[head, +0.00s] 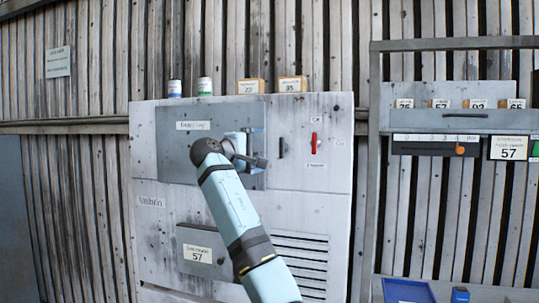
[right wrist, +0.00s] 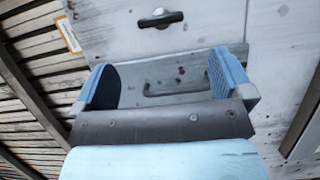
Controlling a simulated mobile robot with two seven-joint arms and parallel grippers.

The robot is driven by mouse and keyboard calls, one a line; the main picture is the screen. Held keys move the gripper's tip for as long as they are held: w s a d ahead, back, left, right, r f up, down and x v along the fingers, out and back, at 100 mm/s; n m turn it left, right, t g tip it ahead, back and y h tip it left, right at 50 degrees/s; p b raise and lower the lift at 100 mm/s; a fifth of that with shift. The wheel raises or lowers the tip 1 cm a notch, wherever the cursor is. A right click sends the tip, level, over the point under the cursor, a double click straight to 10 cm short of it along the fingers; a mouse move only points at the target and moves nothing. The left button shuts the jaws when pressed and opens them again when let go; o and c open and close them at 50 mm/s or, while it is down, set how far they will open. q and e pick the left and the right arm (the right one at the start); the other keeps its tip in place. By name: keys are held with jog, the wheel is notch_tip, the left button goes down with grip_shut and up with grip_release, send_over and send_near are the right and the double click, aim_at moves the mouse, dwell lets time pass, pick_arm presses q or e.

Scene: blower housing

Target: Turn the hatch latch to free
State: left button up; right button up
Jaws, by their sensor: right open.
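The white blower housing (head: 165,225) has a grey hatch (head: 180,165) at its upper left, which appears closed. A small black latch (head: 282,147) sits on the housing just right of the hatch and stands upright in the head view. It also shows as a dark knob with a pale centre in the right wrist view (right wrist: 160,18). My right gripper (head: 258,150) is in front of the hatch's right edge. In the right wrist view its blue fingers (right wrist: 165,82) are apart, with a grey bar handle (right wrist: 178,92) on the hatch between them. The latch lies beyond the fingers. My left gripper is out of view.
A red lever (head: 314,142) is right of the latch. A small labelled box (head: 220,270) and a slotted vent (head: 300,262) are lower down. A framed rack (head: 460,120) is at right, with a blue tray (head: 408,291) below.

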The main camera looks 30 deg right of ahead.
jog(key=shift+v, duration=1.55)
jog(key=shift+d, duration=0.1)
